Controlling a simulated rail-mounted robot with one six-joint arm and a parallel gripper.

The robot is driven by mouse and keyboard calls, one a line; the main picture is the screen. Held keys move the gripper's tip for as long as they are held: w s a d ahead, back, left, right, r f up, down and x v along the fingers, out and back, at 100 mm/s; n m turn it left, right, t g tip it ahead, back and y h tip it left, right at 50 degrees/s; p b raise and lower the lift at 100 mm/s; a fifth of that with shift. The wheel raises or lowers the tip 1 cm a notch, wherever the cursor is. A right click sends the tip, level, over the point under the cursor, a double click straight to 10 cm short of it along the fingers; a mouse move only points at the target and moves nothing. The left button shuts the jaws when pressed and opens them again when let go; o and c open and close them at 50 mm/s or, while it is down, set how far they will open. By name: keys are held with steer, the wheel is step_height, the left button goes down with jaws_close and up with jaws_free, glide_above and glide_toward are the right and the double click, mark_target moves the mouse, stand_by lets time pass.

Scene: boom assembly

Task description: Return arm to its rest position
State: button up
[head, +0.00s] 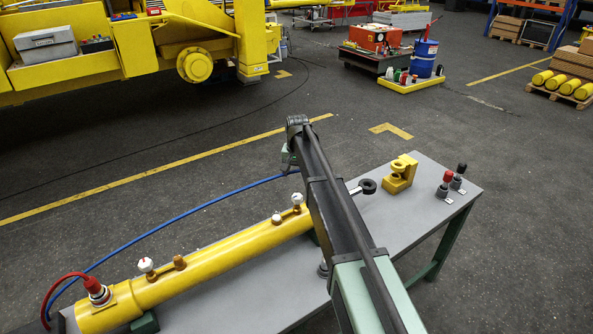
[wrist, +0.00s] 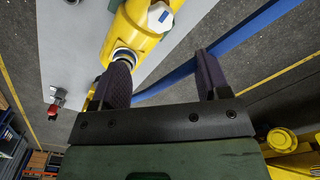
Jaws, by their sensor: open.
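My arm (head: 345,215) reaches across the middle of the head view, above the right end of the yellow cylinder (head: 220,257). My gripper is mostly hidden behind the arm there. In the wrist view my gripper (wrist: 161,60) is open, its two dark fingers apart with nothing held between them. The yellow cylinder (wrist: 130,30) and a white-capped port (wrist: 160,16) lie beyond the fingers. The blue hose (wrist: 225,48) passes behind the fingers; in the head view the blue hose (head: 170,228) runs along the cylinder's far side.
The grey table (head: 425,205) carries a rod eye (head: 367,186), a yellow bracket (head: 400,174), and a red-capped fitting (head: 447,178) and black-capped fitting (head: 459,176). A red hose (head: 60,283) joins the cylinder's left end. Open floor (head: 300,90) lies behind the table; a yellow machine (head: 130,40) stands back left.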

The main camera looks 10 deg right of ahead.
steer(key=s+f+n+b, duration=0.1)
steer(key=s+f+b, duration=0.1)
steer(key=s, duration=1)
steer(key=s+f+n+b, duration=0.2)
steer(key=s+f+b, duration=0.1)
steer(key=s, duration=0.9)
steer(key=s+f+n+b, duration=0.1)
steer(key=s+f+b, duration=0.2)
steer(key=s, duration=0.9)
steer(key=shift+s, duration=0.35)
